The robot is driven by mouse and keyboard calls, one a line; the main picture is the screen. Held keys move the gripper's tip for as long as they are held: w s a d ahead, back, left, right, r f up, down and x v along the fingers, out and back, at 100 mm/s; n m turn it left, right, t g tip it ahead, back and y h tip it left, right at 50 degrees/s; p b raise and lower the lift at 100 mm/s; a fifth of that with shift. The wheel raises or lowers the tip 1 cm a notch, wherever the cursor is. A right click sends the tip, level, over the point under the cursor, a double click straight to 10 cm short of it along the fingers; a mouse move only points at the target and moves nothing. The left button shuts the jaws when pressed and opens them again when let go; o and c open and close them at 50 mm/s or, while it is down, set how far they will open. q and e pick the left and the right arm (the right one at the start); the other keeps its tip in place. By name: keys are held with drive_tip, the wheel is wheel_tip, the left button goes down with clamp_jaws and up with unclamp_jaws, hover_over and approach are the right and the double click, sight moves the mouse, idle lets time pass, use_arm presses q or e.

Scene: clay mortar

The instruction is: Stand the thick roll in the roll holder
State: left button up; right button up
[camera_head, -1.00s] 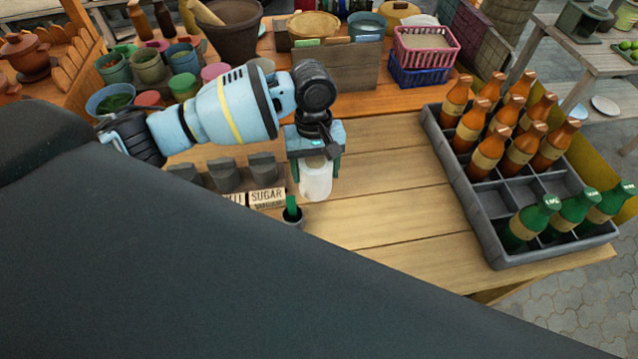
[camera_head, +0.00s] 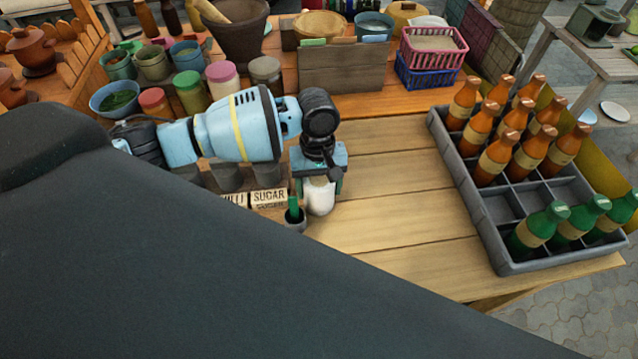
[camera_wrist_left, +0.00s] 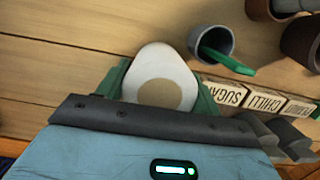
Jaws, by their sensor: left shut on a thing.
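I cannot tell which thing is the roll holder. My right gripper is not in view.
Label blocks, one reading SUGAR (camera_head: 268,197), and dark bins (camera_head: 224,178) stand left of the gripper. A grey crate (camera_head: 483,222) with brown and green bottles is on the right. The table (camera_head: 400,180) between is clear. Jars and baskets (camera_head: 432,68) stand behind.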

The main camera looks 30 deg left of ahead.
use_arm(q)
drive_tip(key=o, duration=1.1)
drive_tip(key=shift+c, duration=0.2)
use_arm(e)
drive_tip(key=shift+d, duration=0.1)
use_arm(q)
drive_tip(key=shift+r, duration=0.35)
drive_tip(key=shift+o, duration=0.2)
drive_tip(key=r, duration=0.3)
drive_tip(key=w+r, duration=0.1)
drive_tip(key=r, duration=0.3)
drive_tip(key=a+r+p, duration=0.1)
drive_tip(key=r, duration=0.3)
drive_tip(key=shift+w+r, duration=0.2)
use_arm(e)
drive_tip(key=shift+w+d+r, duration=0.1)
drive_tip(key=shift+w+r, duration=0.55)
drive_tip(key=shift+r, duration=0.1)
